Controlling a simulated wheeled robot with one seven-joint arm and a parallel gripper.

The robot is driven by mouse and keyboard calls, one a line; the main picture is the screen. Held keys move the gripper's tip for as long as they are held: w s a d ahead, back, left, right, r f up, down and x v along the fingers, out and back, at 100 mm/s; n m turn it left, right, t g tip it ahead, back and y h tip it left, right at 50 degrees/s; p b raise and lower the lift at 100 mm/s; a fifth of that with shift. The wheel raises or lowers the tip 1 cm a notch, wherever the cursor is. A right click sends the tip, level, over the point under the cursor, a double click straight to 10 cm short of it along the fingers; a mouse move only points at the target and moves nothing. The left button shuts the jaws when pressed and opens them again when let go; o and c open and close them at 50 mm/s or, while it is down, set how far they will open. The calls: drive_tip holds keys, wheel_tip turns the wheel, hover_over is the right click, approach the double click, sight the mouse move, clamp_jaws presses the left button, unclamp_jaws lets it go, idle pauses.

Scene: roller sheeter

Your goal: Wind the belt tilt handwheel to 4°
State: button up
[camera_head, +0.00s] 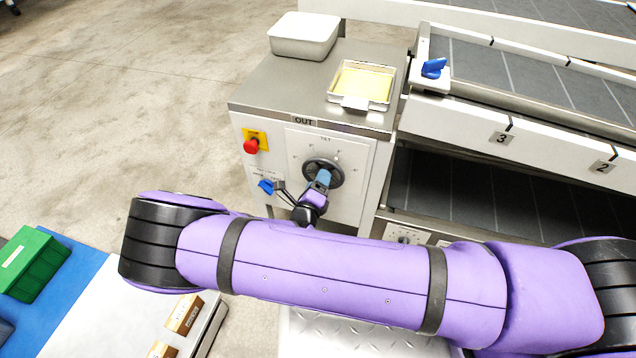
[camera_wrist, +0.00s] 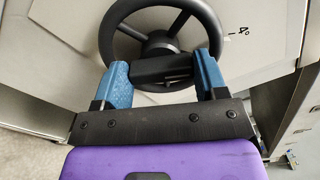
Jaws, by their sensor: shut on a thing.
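The belt tilt handwheel (camera_head: 337,172) is a black spoked wheel on the white front panel, under the word TILT. Scale marks ring it, but most are too small to read in the head view. In the wrist view the handwheel (camera_wrist: 192,12) fills the upper middle, and a "4°" mark (camera_wrist: 241,31) shows to its right. My gripper (camera_wrist: 165,72) has its blue fingers on both sides of a black part at the wheel's near rim and is shut on it. In the head view my gripper (camera_head: 322,180) covers the wheel's lower middle. The wheel's pointer cannot be made out.
A red stop button (camera_head: 251,146) on a yellow plate and a blue switch (camera_head: 266,187) sit left of the wheel. A tray with a yellow sheet (camera_head: 345,101) and a white lidded box (camera_head: 303,47) stand on top. The conveyor (camera_head: 530,85) lies to the right.

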idle(0.3)
drive_tip(key=o, duration=0.9)
drive_tip(key=shift+o, duration=0.2)
drive_tip(key=shift+s+a, duration=0.1)
drive_tip(key=shift+s, duration=0.05)
drive_tip(key=v, duration=1)
drive_tip(key=shift+s, duration=0.25)
drive_tip(key=shift+a, duration=0.1)
